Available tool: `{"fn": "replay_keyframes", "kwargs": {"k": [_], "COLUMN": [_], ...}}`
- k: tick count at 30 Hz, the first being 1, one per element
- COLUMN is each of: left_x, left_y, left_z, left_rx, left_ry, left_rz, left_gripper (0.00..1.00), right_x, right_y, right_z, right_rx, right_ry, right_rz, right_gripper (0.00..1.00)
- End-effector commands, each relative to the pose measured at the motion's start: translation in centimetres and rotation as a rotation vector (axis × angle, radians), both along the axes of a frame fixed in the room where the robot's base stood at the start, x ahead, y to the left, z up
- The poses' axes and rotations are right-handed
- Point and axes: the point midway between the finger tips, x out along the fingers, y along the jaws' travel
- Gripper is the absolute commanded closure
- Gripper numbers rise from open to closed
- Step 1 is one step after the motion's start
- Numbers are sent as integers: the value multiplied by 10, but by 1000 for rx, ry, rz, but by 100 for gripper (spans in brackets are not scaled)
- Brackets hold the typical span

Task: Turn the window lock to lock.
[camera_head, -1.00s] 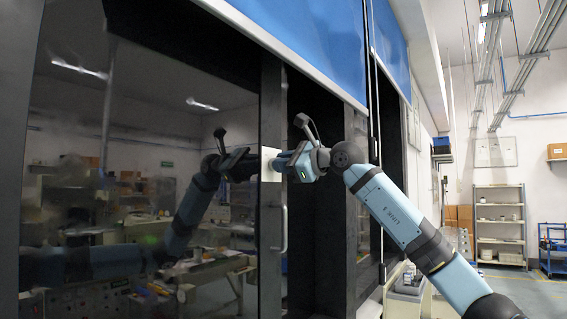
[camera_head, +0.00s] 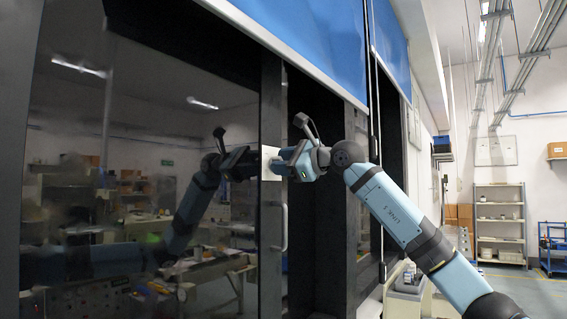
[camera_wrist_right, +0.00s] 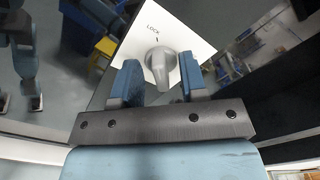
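The window lock is a grey knob (camera_wrist_right: 160,66) on a white plate (camera_wrist_right: 186,28) marked "LOCK" with a small tick. The knob's narrow end points up toward the tick in the right wrist view. My right gripper (camera_wrist_right: 159,82) is open, with one blue finger on each side of the knob and a small gap showing on both sides. In the head view the right gripper (camera_head: 279,161) is at the white plate (camera_head: 267,163) on the dark glass door's edge; its fingertips and the knob are hard to make out there. My left gripper is not in view.
The dark glass panel (camera_head: 130,130) mirrors my arm and the room. A vertical door handle (camera_head: 284,228) is below the plate. A blue panel (camera_head: 310,35) hangs above. Shelves (camera_head: 500,225) stand far back right.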

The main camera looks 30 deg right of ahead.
Motion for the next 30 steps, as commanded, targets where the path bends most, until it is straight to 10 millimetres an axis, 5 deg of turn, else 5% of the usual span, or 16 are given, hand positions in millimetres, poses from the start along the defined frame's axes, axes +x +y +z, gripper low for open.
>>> {"fn": "replay_keyframes", "kwargs": {"k": [5, 21, 30], "left_x": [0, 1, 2], "left_y": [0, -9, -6], "left_z": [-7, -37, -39], "left_rx": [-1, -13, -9], "left_ry": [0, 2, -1], "left_rz": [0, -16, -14], "left_gripper": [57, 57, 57], "right_x": [-13, -114, -128], "right_y": [-6, -48, -53], "right_z": [-2, -2, 0], "right_rx": [1, -1, -1], "right_ry": [-2, 0, 1], "right_rz": [-1, -1, 0], "right_gripper": [61, 61, 61]}}
